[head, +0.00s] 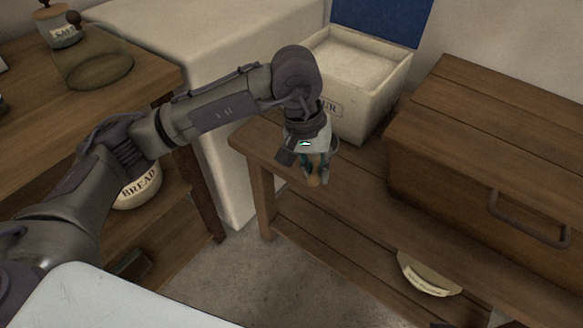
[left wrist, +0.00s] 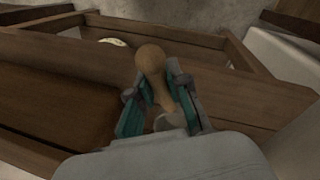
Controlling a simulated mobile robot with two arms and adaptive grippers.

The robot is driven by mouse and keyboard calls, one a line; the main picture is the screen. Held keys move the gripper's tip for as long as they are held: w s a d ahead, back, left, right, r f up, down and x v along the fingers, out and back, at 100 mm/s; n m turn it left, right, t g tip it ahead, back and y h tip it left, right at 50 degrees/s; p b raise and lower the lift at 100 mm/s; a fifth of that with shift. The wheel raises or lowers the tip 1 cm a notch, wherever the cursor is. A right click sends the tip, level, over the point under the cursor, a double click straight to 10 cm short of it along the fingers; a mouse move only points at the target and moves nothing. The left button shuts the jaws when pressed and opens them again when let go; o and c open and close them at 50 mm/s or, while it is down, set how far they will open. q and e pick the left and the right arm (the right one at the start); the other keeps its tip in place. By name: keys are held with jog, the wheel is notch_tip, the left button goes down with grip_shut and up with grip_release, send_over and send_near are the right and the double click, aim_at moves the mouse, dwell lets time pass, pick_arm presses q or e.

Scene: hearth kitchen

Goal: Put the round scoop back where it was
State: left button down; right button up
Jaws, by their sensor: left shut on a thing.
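My left gripper (head: 314,172) is shut on the round scoop and points down over the left end of the wooden bench (head: 350,185), in front of a cream bin. The scoop's tan wooden handle (head: 315,180) shows just below the fingers in the head view. In the left wrist view the handle's rounded end (left wrist: 152,60) stands out between the fingers (left wrist: 157,95). A pale round part, which looks like the scoop's bowl (left wrist: 168,121), is partly hidden at the palm. Whether the scoop touches the bench is unclear. My right gripper is not in view.
The cream bin (head: 376,100), its label partly hidden, stands open with its blue lid (head: 385,18) raised and pale contents inside. A wooden chest (head: 470,180) fills the bench's right side. A cream bowl (head: 428,275) sits on the lower shelf. A bread crock (head: 139,188) stands at left.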

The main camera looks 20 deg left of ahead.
pick_arm(q)
jog(key=w+a+f, duration=0.2)
jog(key=f, duration=0.1)
jog(key=w+a+f+b, duration=0.1)
jog(key=w+a+f, duration=0.1)
jog(key=a+f, duration=0.1)
jog(key=w+a+f, duration=0.2)
jog(key=a+f, duration=0.1)
jog(key=f, duration=0.1)
jog(key=shift+w+a+f+b, duration=0.2)
jog(key=shift+w+b, duration=0.1)
jog(key=shift+w, duration=0.05)
jog(key=c, duration=1.2)
grip_release()
jog(key=shift+o, duration=0.4)
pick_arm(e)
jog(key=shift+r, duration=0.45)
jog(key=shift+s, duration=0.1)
